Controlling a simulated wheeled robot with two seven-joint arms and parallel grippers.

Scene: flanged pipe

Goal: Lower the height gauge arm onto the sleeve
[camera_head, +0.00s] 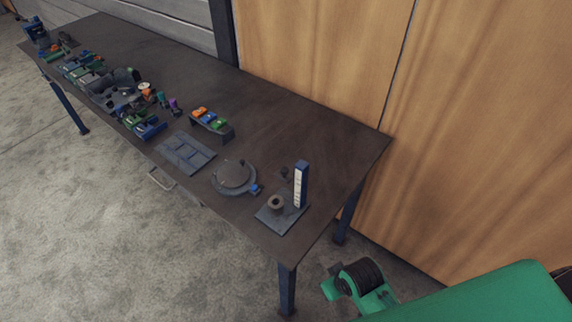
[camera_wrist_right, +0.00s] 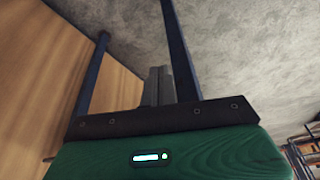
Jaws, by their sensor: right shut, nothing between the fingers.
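The height gauge's blue column with a pale scale (camera_head: 299,187) stands upright at the near right end of the table. A small dark part (camera_head: 284,173), which looks like the gauge arm, shows left of the column's upper part. A short brown sleeve with an open top (camera_head: 276,203) stands on the dark base plate (camera_head: 277,220), left of the column. The dark part appears above the sleeve and apart from it. In the right wrist view, my right gripper (camera_wrist_right: 158,75) is shut and empty, away from the gauge. My left gripper is not in view.
A round dark plate (camera_head: 234,176) and a flat panelled tray (camera_head: 186,152) lie left of the gauge on the table (camera_head: 275,124). A small rack with coloured pieces (camera_head: 211,122) and several other parts stand farther left. The table's back right is clear, near the wooden wall (camera_head: 320,50).

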